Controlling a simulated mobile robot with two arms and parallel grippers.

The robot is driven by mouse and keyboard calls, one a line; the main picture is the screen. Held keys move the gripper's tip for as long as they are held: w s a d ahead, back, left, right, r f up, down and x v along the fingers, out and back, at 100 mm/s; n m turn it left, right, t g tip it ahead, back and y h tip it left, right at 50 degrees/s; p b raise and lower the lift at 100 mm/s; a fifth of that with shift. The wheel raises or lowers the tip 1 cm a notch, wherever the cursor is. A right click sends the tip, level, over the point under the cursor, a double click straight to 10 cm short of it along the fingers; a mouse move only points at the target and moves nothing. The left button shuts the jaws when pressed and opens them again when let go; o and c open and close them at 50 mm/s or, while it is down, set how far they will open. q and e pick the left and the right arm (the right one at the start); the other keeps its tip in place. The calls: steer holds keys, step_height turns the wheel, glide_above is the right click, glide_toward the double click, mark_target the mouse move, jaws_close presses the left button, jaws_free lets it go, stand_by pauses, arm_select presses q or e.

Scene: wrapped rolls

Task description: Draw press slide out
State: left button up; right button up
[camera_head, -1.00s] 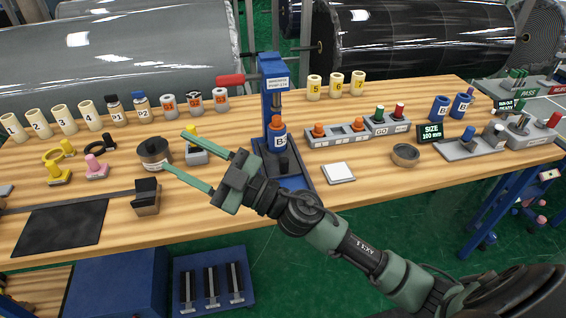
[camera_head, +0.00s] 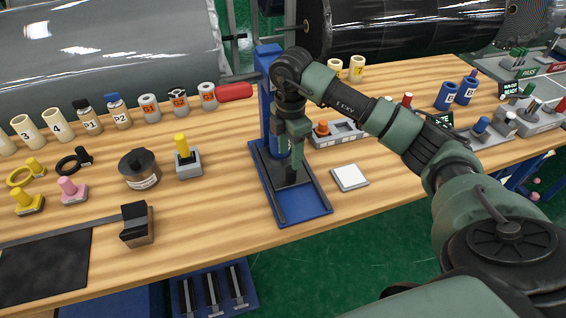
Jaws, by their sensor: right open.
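The blue press (camera_head: 267,112) stands on the wooden table, its red lever (camera_head: 235,92) pointing left. Its blue base (camera_head: 306,208) runs toward the table's front edge, with a dark slide (camera_head: 287,196) on it. My right gripper (camera_head: 294,165) points down in front of the press column, its fingers over the black part of the slide. Its jaws are open; whether they touch the slide I cannot tell. The blue bottle on the press is mostly hidden behind my gripper. My left gripper is not in view.
A white square pad (camera_head: 349,177) lies right of the press base. A grey block with a yellow post (camera_head: 182,145) and a dark round pot (camera_head: 139,168) stand to the left.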

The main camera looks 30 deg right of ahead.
mark_target(290, 169)
steer(key=f, duration=0.2)
steer(key=s+f+p, duration=0.1)
steer(key=shift+s+f, duration=0.2)
steer(key=shift+f, duration=0.2)
steer(key=shift+w+f, duration=0.15)
steer(key=shift+f, duration=0.4)
steer(key=shift+w+f, duration=0.15)
steer(key=shift+f, duration=0.4)
steer(key=shift+a+f, duration=0.1)
steer(key=shift+f, duration=0.25)
steer(key=c, duration=0.8)
jaws_close()
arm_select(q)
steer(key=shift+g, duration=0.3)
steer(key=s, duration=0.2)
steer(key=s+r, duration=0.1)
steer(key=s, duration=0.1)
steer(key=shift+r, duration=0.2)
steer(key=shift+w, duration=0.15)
arm_select(e)
steer(key=shift+r, duration=0.1)
